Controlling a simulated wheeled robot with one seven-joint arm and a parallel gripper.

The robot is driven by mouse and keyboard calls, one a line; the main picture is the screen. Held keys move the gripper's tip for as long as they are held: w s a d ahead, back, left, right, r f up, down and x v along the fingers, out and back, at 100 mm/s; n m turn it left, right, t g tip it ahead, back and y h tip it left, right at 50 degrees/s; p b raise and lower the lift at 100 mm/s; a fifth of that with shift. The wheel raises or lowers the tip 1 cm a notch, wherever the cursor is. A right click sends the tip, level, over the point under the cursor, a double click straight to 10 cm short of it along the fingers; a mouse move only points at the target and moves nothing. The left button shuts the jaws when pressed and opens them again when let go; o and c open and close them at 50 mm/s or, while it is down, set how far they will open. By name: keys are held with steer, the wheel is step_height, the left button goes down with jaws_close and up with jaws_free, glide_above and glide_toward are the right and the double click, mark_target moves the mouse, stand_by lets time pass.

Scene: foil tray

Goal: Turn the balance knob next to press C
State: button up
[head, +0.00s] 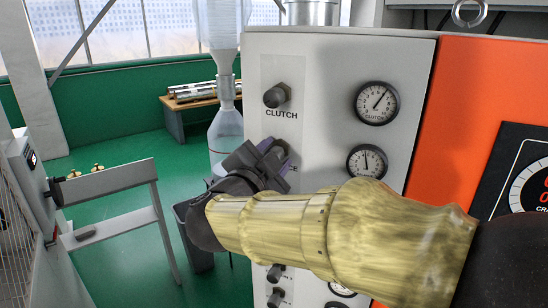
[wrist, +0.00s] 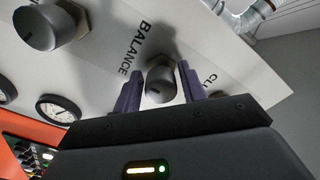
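The balance knob (wrist: 160,84) is a grey round knob on the light panel, with the word BALANCE printed beside it in the wrist view. My gripper (wrist: 158,80) has its two purple fingers on either side of this knob, with small gaps showing, so it is open around it. In the head view my gripper (head: 272,155) is at the panel (head: 318,110) below the CLUTCH knob (head: 276,96). There it covers the balance knob and most of its label. No letter naming the press can be read.
Round gauges (head: 377,103) line the panel to the right of the knobs, with an orange panel (head: 480,95) beyond. More small knobs (head: 276,274) sit below my arm. A clear bottle-shaped container (head: 226,140) stands behind the panel's left edge.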

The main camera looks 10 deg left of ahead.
steer(key=shift+o, duration=0.6)
steer(key=s+a+b, duration=0.2)
steer(key=s+b, duration=0.4)
steer(key=s, duration=1.1)
steer(key=shift+s, duration=0.15)
steer(key=shift+a, duration=0.15)
stand_by(1.2)
